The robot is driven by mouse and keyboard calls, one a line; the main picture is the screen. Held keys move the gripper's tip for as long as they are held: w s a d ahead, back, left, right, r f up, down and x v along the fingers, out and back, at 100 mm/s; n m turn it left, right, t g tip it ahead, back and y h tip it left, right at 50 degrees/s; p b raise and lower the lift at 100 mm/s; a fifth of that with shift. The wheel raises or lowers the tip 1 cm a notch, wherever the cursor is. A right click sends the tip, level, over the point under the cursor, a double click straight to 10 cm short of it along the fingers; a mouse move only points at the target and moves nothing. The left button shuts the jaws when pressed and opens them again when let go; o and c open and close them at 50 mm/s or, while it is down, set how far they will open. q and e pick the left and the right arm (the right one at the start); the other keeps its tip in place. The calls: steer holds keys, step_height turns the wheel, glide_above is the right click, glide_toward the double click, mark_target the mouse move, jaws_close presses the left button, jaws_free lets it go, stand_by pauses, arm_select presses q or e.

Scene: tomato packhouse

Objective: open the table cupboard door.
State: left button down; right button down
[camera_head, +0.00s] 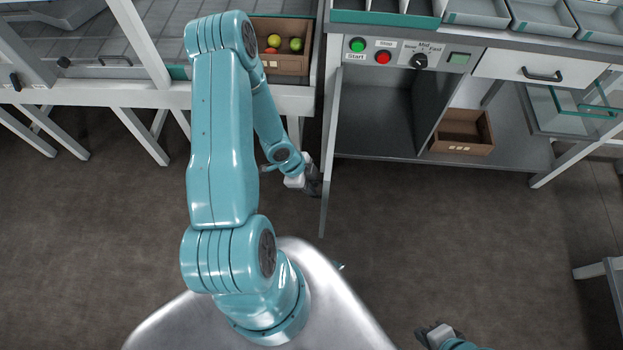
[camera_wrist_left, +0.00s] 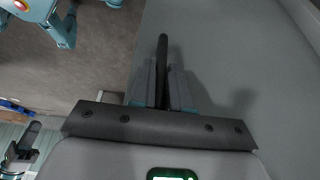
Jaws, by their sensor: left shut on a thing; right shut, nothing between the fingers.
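The table cupboard door (camera_head: 328,200) stands swung out from the table, seen nearly edge-on in the head view. Its grey face (camera_wrist_left: 225,50) fills the right of the left wrist view. My left gripper (camera_head: 313,183) is at the door's left side, shut on the dark bar handle (camera_wrist_left: 163,50), which stands between its fingers in the wrist view. The handle is hidden in the head view. The cupboard interior (camera_head: 375,115) is open to view and looks empty. My right gripper (camera_head: 435,333) is shut and empty, low in the head view, away from the door.
Above the cupboard is a panel (camera_head: 400,52) with green and red buttons and a knob. A closed drawer (camera_head: 540,69) and a brown crate (camera_head: 461,149) are to the right. Another crate (camera_head: 304,45) with tomatoes stands at left. The floor in front is clear.

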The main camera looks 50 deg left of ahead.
arm_select(q)
steer(key=c, duration=1.2)
jaws_free()
steer(key=shift+o, duration=0.2)
steer(key=shift+r, duration=0.1)
steer(key=p+v, duration=1.2)
steer(key=v, duration=0.4)
steer(key=shift+p, duration=0.4)
steer(key=shift+s+a, duration=0.1)
